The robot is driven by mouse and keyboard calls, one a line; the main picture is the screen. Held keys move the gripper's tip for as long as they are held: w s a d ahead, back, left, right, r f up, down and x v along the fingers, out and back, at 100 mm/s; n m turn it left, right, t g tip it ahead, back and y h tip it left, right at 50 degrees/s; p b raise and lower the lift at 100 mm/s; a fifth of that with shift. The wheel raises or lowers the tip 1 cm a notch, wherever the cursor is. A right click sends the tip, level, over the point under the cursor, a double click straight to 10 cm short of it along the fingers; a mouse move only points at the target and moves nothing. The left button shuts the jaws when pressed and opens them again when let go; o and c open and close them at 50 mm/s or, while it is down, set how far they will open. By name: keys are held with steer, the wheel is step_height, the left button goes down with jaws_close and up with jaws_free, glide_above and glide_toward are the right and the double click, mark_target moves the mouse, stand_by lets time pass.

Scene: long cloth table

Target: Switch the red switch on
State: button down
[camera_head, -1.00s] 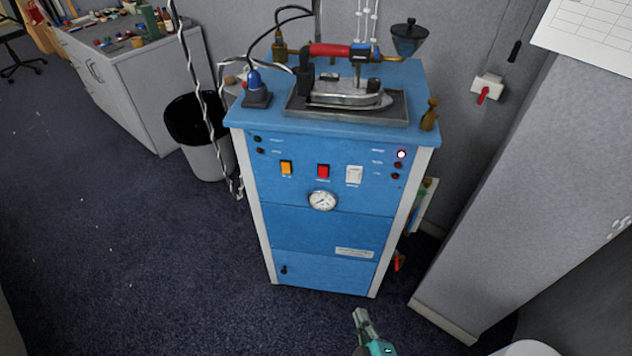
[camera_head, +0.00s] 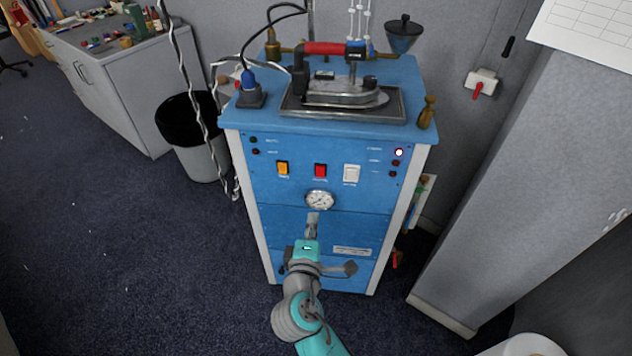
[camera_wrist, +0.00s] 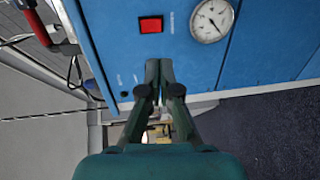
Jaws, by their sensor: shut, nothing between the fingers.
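The red switch (camera_head: 320,171) is on the front panel of the blue cabinet, between an orange switch (camera_head: 283,168) and a white switch (camera_head: 351,173). In the wrist view the red switch (camera_wrist: 151,24) is at the top centre, beyond my fingertips and apart from them. My gripper (camera_head: 313,217) is in front of the cabinet, just below the gauge and below the red switch in the head view. In the wrist view my gripper (camera_wrist: 159,66) has its fingers together, with nothing between them. I cannot tell from the pictures whether the switch is on or off.
A round gauge (camera_head: 320,201) sits below the red switch. A lit indicator (camera_head: 399,153) is at the panel's upper right. An iron (camera_head: 343,93) rests in a tray on top. A wall box (camera_head: 481,83) with a red handle hangs at right. A bin (camera_head: 195,135) stands at left.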

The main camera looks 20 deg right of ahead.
mark_target(320, 177)
steer(key=shift+w+r, duration=0.1)
steer(key=shift+w, duration=0.05)
steer(key=x, duration=1.4)
steer(key=shift+w, duration=0.2)
stand_by(0.3)
steer(key=shift+s, duration=0.15)
